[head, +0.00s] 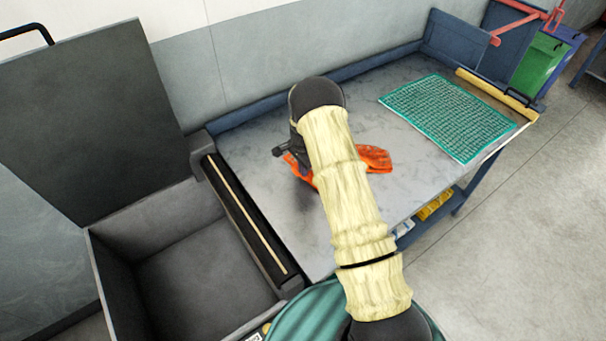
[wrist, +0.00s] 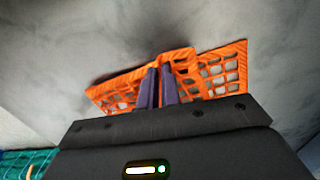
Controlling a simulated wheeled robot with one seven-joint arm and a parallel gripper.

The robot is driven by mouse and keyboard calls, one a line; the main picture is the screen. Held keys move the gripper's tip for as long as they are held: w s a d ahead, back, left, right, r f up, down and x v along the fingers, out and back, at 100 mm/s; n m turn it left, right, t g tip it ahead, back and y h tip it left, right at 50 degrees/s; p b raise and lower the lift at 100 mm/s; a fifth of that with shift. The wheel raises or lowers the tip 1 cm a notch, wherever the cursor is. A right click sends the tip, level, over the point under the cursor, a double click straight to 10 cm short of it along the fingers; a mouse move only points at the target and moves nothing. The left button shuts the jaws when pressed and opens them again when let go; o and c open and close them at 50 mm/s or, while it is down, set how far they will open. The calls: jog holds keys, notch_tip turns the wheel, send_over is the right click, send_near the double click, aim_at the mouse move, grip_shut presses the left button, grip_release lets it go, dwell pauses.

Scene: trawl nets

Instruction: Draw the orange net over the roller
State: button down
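The orange net (head: 376,157) lies on the grey worktable (head: 265,135), partly hidden under my arm in the head view. In the wrist view the net (wrist: 181,66) spreads to both sides of my gripper (wrist: 160,72). Its fingers are close together with a raised fold of net at their tips, so the gripper looks shut on the net. In the head view the gripper (head: 292,153) is low over the table and mostly hidden by the wrist. A long dark bar with a tan stripe, seemingly the roller (head: 246,216), runs along the table's left edge, apart from the net.
A deep grey bin (head: 110,275) with a raised lid (head: 90,115) stands left of the roller. A green net (head: 448,115) lies flat on the table's right part, near a yellow bar (head: 497,88). Table between net and roller is clear.

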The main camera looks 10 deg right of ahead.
notch_tip(320, 180, up, 7)
jog(key=p, duration=0.4)
jog(key=shift+f+b, duration=0.5)
jog(key=shift+f, duration=0.2)
jog(key=shift+a, duration=0.1)
jog(key=shift+s+a+p, duration=0.2)
jog(key=shift+s+a, duration=0.55)
jog(key=shift+a, duration=1.05)
jog(key=shift+s+a+p, duration=0.25)
jog(key=shift+s+a, duration=0.5)
jog(key=shift+a, duration=1)
jog(key=shift+s+a+p, duration=0.2)
jog(key=shift+s+a, duration=0.55)
jog(key=shift+a, duration=1.05)
jog(key=shift+s+a+p, duration=0.2)
jog(key=shift+s+a, duration=0.55)
jog(key=shift+a, duration=1.05)
jog(key=shift+s+a+p, duration=0.15)
jog(key=shift+s+a, duration=0.6)
jog(key=shift+a, duration=1.05)
jog(key=shift+s+a+p, duration=0.2)
jog(key=shift+s+a, duration=0.55)
jog(key=shift+a, duration=1.05)
